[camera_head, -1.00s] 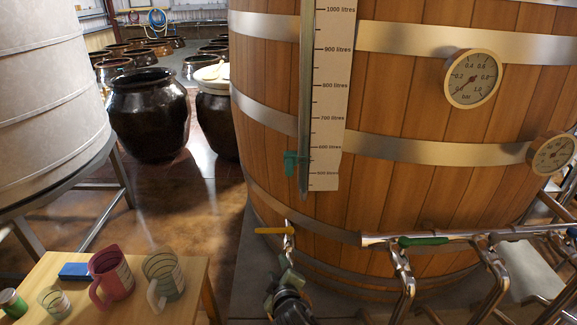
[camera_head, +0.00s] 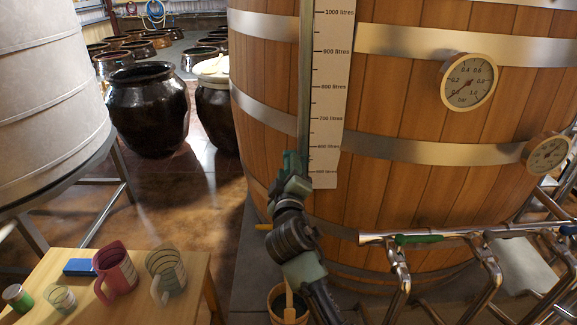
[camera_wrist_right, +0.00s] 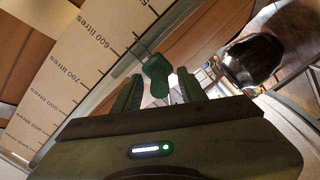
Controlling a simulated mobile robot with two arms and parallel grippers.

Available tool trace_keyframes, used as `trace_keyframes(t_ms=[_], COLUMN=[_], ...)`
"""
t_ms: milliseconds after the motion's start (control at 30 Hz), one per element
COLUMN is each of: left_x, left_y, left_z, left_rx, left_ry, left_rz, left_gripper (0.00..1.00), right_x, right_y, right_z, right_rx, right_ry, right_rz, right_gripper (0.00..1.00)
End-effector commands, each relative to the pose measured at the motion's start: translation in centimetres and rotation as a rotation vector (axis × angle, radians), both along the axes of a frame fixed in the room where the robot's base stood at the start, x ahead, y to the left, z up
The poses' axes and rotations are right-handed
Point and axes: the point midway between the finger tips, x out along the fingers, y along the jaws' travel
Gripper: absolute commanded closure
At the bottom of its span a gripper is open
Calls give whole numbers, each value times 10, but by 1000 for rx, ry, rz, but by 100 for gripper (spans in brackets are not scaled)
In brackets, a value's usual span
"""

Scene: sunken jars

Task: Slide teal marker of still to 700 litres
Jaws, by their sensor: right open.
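The still is a large wooden vessel (camera_head: 400,110) with metal bands. Its white litre scale (camera_head: 328,105) has a metal rail (camera_head: 304,75) along its left edge. The teal marker (camera_wrist_right: 157,75) sits on this rail, near the low end, around or just under the 600 litres label. In the head view my right gripper (camera_head: 293,168) covers much of the marker. In the wrist view the right gripper (camera_wrist_right: 160,92) is open, with its fingers on either side of the marker's knob and gaps showing. My left gripper is not in view.
Metal pipes and taps with a green handle (camera_head: 418,239) stand to the right of my right arm. A wooden table (camera_head: 190,266) holds mugs at lower left. Dark jars (camera_head: 148,110) stand behind.

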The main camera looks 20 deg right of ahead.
Motion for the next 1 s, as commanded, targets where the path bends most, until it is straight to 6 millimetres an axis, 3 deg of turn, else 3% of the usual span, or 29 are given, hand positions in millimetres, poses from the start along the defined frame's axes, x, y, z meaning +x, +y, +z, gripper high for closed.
trace_keyframes(t_ms=[300, 333, 467, 500, 1000], left_x=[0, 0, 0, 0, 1], left_y=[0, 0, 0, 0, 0], left_z=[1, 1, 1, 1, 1], left_rx=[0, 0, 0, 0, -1], left_ry=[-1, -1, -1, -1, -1], left_rz=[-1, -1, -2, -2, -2], left_gripper=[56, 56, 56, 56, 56], right_x=[5, 5, 5, 5, 5], right_y=[-2, -2, -2, -2, -1], right_z=[-1, -1, -1, -1, -1], right_rx=[0, 0, 0, 0, 0], right_ry=[0, 0, 0, 0, 1], right_rz=[0, 0, 0, 0, 1], right_gripper=[59, 61, 98, 100, 100])
